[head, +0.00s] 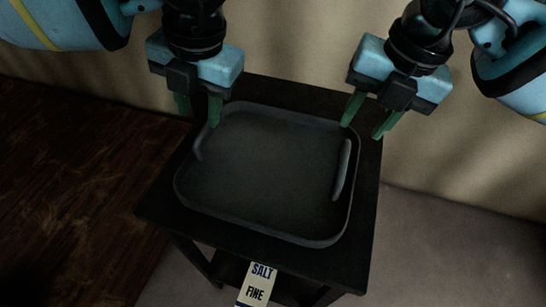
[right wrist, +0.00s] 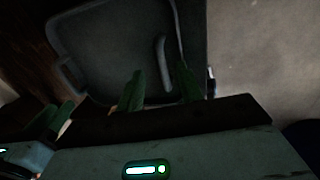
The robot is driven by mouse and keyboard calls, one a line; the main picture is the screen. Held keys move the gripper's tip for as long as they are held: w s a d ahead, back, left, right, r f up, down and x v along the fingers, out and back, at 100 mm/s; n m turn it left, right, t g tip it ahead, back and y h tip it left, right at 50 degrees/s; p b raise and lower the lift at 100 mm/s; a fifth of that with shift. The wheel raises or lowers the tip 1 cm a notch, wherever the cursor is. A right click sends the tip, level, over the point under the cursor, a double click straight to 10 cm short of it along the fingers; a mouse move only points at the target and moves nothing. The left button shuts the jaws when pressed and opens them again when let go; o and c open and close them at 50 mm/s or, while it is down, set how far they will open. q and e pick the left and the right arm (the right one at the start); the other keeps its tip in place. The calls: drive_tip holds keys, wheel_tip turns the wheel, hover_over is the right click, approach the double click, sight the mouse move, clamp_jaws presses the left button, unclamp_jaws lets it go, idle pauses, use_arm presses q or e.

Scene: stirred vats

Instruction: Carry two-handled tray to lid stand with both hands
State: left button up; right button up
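The two-handled tray (head: 265,165) is dark grey with rounded corners and a raised rim. It lies flat on a small dark table (head: 160,207), with a handle at its left side (head: 201,143) and one at its right side (head: 342,170). My left gripper (head: 199,110) is open above the tray's far left corner. My right gripper (head: 367,122) is open above the far right corner; the right wrist view shows its green fingers (right wrist: 160,85) apart, with the right handle (right wrist: 163,60) ahead of them. Neither gripper appears to hold a handle. I cannot identify a lid stand.
A dark brown wooden surface (head: 60,180) lies to the left. A pale wall (head: 440,150) stands behind, and grey floor (head: 450,250) is clear on the right.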

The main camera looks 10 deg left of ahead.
sight(200, 134)
use_arm(q)
drive_tip(key=shift+s, duration=0.1)
use_arm(e)
drive_tip(key=shift+s, duration=0.1)
